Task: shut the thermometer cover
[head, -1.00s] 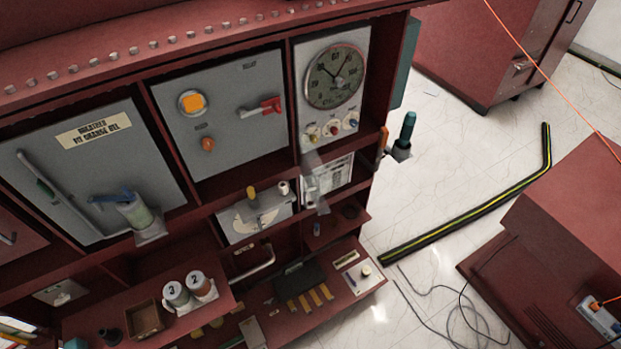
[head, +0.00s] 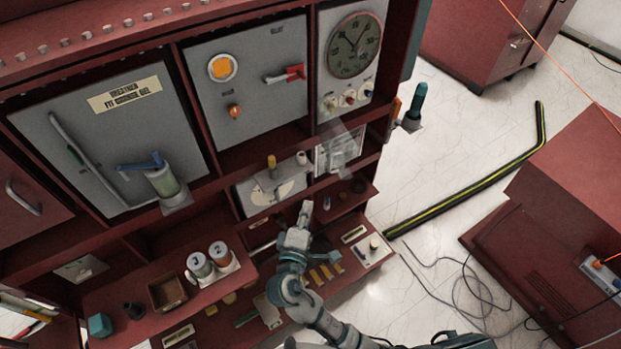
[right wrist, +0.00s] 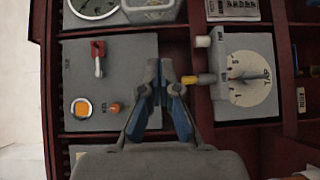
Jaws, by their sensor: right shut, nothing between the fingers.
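The thermometer is a round dark dial (head: 354,45) on a grey panel at the top middle of the head view. A clear cover (head: 340,146) juts out below that panel, apart from the dial, so it stands open. In the right wrist view the cover (right wrist: 150,11) is at the top edge, beside the partly cut-off dial (right wrist: 94,6). My right gripper (head: 306,208) is shut and empty, below and left of the cover in the head view. Its closed fingers (right wrist: 160,70) point at the cabinet in the wrist view. My left gripper is not in view.
A tap dial plate with a yellow knob (head: 272,162) is close to my right gripper. A red-handled switch (head: 288,74) is on the panel left of the thermometer. Shelves with two numbered cans (head: 209,258) stand lower left. A teal-handled tool (head: 416,102) sticks out at the cabinet's right side.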

